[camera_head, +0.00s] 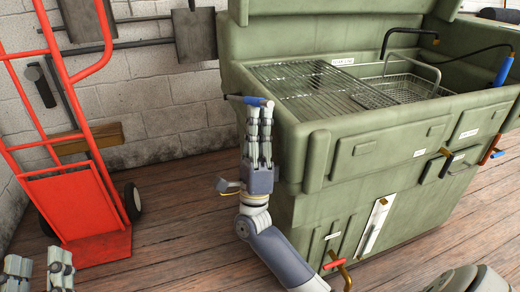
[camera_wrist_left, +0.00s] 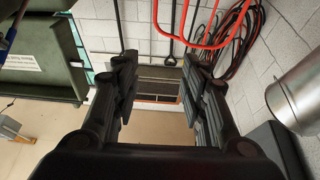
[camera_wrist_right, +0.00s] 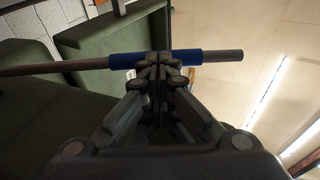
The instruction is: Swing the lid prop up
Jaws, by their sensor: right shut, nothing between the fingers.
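The lid prop, a thin brown-grey rod with a blue sleeve (camera_head: 255,101), shows at the left rim of the green parts washer (camera_head: 300,165). In the right wrist view the blue sleeve (camera_wrist_right: 122,61) crosses right behind my fingertips, with the rod extending to both sides. My right gripper (camera_head: 262,110) points up at the sleeve; its fingers (camera_wrist_right: 160,60) are shut with nothing between them. I cannot tell whether they touch the sleeve. My left gripper (camera_head: 38,268) is low at the left, far from the prop; its fingers (camera_wrist_left: 160,75) are open and empty.
A wire basket (camera_head: 405,85) and a slatted rack (camera_head: 315,90) lie in the washer's basin. A blue-handled hose tool (camera_head: 503,70) is at its right. A red hand truck (camera_head: 85,195) stands at the left wall. Wooden floor (camera_head: 175,230) is clear between it and the washer.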

